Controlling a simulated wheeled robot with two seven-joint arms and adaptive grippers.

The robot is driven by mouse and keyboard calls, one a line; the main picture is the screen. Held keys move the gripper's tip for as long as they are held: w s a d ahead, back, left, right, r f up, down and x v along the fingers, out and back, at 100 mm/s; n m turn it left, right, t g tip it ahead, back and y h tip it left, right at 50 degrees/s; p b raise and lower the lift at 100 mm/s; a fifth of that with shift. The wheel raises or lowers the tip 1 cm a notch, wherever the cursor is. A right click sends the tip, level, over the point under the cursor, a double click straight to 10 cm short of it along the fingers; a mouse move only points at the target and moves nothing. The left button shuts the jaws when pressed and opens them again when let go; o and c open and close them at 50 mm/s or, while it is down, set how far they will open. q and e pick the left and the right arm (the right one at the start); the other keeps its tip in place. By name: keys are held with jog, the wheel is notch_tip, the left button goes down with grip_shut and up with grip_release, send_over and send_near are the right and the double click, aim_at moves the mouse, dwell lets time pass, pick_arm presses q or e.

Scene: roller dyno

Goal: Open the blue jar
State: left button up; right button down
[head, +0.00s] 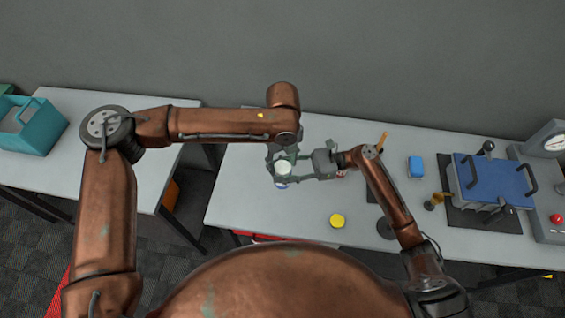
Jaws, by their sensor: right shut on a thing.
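The blue jar (281,184) stands on the middle table near its left end, with a pale round top (284,168) and a little blue showing at its lower side. My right gripper (284,173) reaches in from the right and is shut around the jar. My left gripper (284,152) hangs from above at the jar's far side, close to its top. The two grippers overlap here, so the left fingers are partly hidden and their opening is unclear.
A yellow round-topped thing (337,220) stands near the front edge. A blue block-like thing (415,166) and a blue-topped machine with black handles (490,181) are to the right. A teal bin (30,127) sits on the left table, across a gap.

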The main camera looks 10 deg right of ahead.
pick_arm(q)
jog(key=shift+o, duration=0.8)
jog(key=shift+r, duration=2.35)
jog(key=shift+c, duration=0.4)
notch_tip(320, 180, up, 3)
jog(key=m, duration=0.3)
jog(key=shift+f, duration=3.85)
jog(key=shift+c, duration=0.3)
jog(key=c, duration=1.2)
jog(key=shift+o, duration=0.2)
jog(key=n, duration=0.2)
jog(key=shift+n, duration=0.4)
